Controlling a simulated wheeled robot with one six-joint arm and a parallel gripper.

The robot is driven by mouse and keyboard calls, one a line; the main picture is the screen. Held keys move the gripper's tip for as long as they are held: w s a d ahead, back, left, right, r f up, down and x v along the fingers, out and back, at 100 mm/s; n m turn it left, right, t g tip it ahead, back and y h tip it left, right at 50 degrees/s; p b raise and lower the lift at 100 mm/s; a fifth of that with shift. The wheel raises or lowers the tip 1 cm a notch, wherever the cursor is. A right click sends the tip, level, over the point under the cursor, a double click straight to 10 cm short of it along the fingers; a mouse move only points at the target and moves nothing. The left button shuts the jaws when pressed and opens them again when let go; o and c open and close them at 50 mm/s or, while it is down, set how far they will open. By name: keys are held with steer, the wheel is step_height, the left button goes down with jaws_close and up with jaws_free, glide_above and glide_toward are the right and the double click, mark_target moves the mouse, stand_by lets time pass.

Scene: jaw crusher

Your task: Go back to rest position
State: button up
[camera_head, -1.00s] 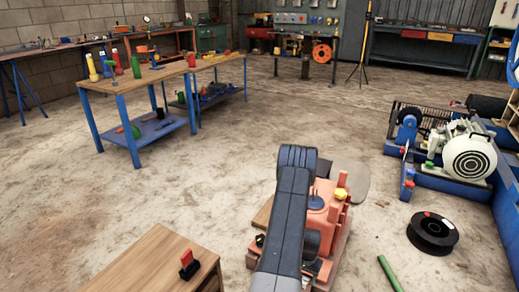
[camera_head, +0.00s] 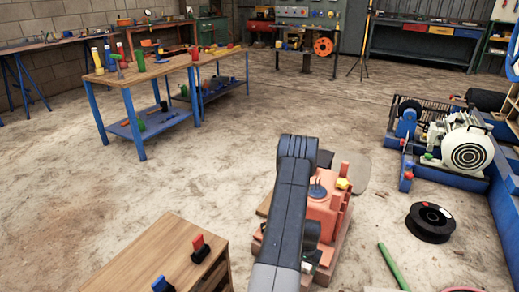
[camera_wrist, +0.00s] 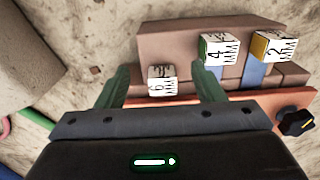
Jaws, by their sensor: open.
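My gripper (camera_wrist: 163,72) shows in the wrist view as two green fingers set wide apart, open. A small white block marked 6 (camera_wrist: 161,82) appears in the gap between them, and no finger is seen closed on it. Blocks marked 4 (camera_wrist: 218,50), with a green side, and 2 (camera_wrist: 273,48), with a yellow side, appear to the right, by the brown and orange machine body (camera_wrist: 170,45). In the head view my dark arm stands in front of the orange jaw crusher (camera_head: 323,210) and covers part of it; my gripper is hidden there.
A blue-legged workbench (camera_head: 135,78) stands beyond. A black reel (camera_head: 430,222) and a green rod (camera_head: 392,268) lie on the right, near a blue-framed machine (camera_head: 450,180). The middle floor is clear.

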steer(key=s+a+r+n+p, duration=0.1)
steer(key=s+a+r, duration=0.1)
steer(key=r, duration=0.8)
steer(key=s+a+r+n+p, duration=0.1)
steer(key=s+r, duration=0.4)
steer(key=r, duration=0.6)
steer(key=s+a+r+n+p, duration=0.1)
steer(key=s+a+r, duration=0.2)
steer(key=r, duration=0.7)
steer(key=shift+s+a+r+n, duration=0.2)
steer(key=shift+s+r+n, duration=0.1)
steer(key=shift+s+r, duration=0.1)
